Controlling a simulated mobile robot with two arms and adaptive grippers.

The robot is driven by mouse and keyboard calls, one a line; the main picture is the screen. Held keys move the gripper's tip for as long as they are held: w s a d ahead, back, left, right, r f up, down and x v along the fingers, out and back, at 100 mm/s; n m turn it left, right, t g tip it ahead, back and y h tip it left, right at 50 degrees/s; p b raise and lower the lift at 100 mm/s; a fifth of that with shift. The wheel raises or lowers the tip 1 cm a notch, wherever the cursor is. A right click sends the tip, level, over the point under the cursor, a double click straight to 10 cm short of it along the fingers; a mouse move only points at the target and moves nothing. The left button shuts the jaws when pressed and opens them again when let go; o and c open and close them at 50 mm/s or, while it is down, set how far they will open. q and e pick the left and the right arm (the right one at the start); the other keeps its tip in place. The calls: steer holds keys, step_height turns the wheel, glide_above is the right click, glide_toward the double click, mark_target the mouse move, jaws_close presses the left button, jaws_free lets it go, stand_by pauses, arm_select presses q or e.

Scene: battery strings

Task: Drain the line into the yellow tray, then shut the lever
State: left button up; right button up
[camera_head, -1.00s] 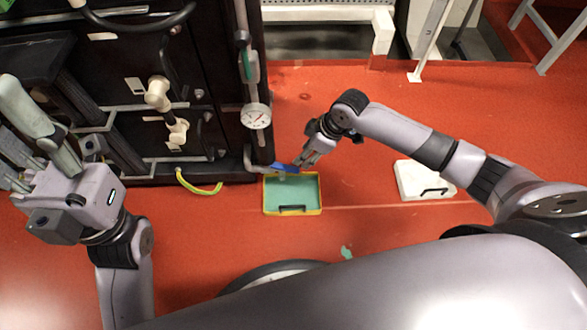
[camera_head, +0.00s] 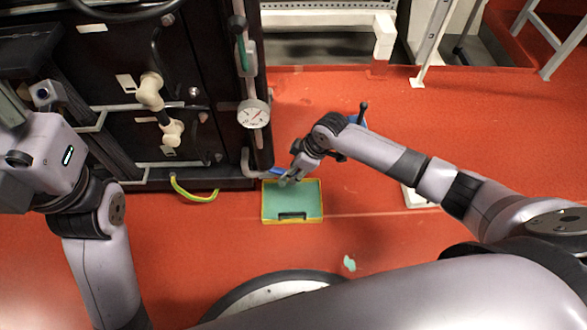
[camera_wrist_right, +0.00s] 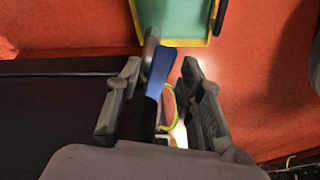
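The yellow tray (camera_head: 264,207) with a green inside lies on the red floor, below the pipe's end (camera_head: 252,171). Its rim also shows at the top of the right wrist view (camera_wrist_right: 185,43). The blue lever (camera_head: 275,171) sits at the pipe end, just above the tray's far edge. My right gripper (camera_head: 286,180) is at the lever. In the right wrist view its fingers (camera_wrist_right: 162,88) are apart, with the blue lever (camera_wrist_right: 161,68) between them, nearer the left finger. Contact is unclear. My left gripper (camera_head: 12,110) is at the left edge, its fingers partly cut off.
A dark cabinet with pipes stands at left, with a pressure gauge (camera_head: 253,114) on its corner. A yellow-green hose (camera_head: 193,193) loops at its foot. A white tray (camera_head: 416,199) is partly hidden behind my right arm. A green patch (camera_head: 349,263) lies on the open floor.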

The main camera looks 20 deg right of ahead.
jaws_close()
stand_by(0.6)
